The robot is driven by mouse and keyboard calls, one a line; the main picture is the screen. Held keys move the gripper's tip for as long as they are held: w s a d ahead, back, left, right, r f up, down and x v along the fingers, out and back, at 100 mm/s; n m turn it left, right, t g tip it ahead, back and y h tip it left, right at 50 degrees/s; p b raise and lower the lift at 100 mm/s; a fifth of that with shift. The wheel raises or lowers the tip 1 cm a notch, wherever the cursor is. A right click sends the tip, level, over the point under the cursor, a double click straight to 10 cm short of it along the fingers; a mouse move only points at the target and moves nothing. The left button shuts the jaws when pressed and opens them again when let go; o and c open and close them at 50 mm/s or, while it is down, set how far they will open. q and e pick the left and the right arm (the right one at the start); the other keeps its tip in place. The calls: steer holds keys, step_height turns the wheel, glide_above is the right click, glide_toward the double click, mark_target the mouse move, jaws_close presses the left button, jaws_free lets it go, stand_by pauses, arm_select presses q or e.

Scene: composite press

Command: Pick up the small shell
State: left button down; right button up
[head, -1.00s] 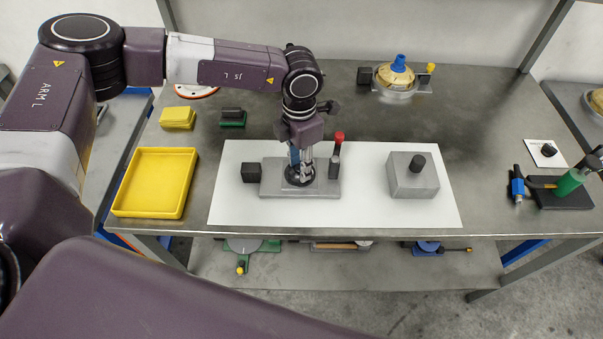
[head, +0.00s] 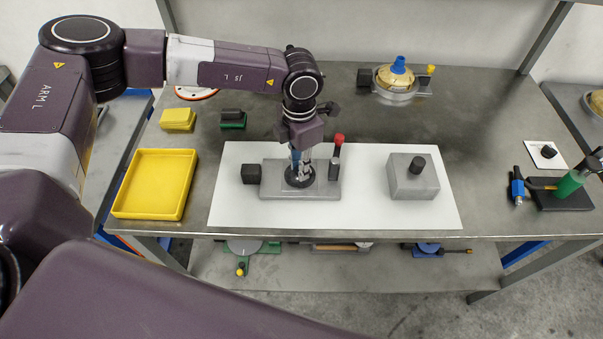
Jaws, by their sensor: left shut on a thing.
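My left gripper (head: 300,168) points straight down over the grey clamp fixture (head: 272,190) on the white mat. It is shut on a small dark round piece (head: 300,178) at the middle of the fixture, which I take to be the small shell. The fingers and wrist hide much of it, and I cannot tell whether it is clear of the fixture. The fixture has a black block (head: 251,174) at its left and a red-tipped lever (head: 338,141) at its right. My right gripper is not in view.
A grey block with a black knob (head: 413,183) stands on the mat's right. A yellow tray (head: 152,206) lies at the left. A gold shell with a blue knob (head: 396,79) sits in a holder at the back. A green dispenser (head: 571,183) stands far right.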

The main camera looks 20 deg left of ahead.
arm_select(q)
steer(key=shift+r, duration=0.1)
steer(key=shift+r+p, duration=1.6)
steer(key=shift+r, duration=1.8)
